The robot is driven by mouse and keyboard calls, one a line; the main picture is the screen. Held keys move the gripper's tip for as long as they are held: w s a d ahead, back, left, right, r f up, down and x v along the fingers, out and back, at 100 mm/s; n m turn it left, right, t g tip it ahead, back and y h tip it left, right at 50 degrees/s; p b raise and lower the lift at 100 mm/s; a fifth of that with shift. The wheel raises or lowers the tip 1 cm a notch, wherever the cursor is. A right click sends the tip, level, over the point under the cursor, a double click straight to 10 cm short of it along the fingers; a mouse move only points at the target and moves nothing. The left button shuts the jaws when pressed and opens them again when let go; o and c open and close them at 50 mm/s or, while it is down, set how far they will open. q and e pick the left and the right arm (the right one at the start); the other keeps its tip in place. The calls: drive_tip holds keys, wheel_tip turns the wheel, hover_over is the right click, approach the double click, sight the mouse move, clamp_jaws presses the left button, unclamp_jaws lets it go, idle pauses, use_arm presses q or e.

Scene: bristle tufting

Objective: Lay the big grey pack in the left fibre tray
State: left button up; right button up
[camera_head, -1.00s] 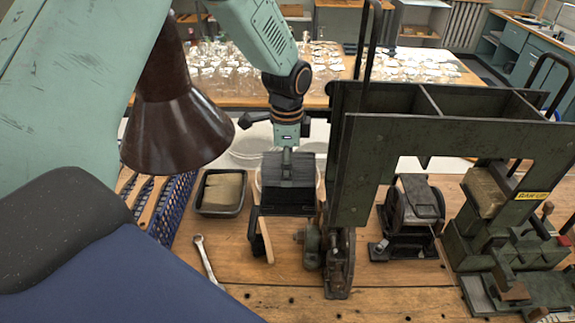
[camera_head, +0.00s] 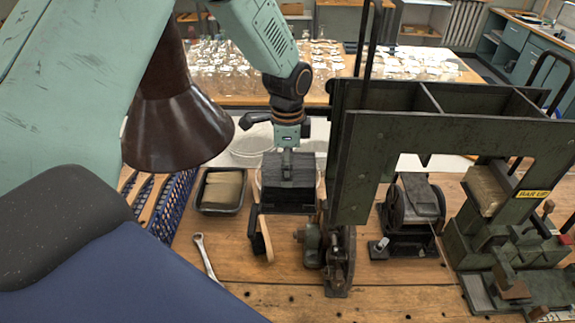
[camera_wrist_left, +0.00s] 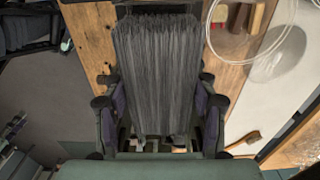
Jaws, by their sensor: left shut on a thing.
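The big grey pack (camera_head: 288,196) hangs upright below my left gripper (camera_head: 288,155) in the middle of the head view, where it looks nearly black. In the left wrist view the pack (camera_wrist_left: 155,70) shows as a thick bundle of dark grey fibres. The two fingers of my left gripper (camera_wrist_left: 160,118) are shut on it from both sides. A black tray (camera_head: 203,208) stands left of the pack on the bench and holds a tan pack (camera_head: 222,187). I cannot tell whether another tray is hidden behind the grey pack. My right gripper is not in view.
A tall dark green machine frame (camera_head: 352,170) stands close right of the pack. A brush with a wooden back (camera_head: 262,240) is just below it. A blue basket (camera_head: 172,208) stands left of the tray and a spanner (camera_head: 204,255) lies in front. Clear round dishes (camera_head: 252,145) are behind.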

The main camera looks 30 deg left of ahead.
use_arm(q)
drive_tip(key=shift+f, duration=0.4)
idle(0.4)
drive_tip(key=o, duration=1.2)
drive_tip(key=shift+o, duration=0.5)
drive_tip(key=shift+o, duration=1.2)
drive_tip(key=shift+r, duration=4)
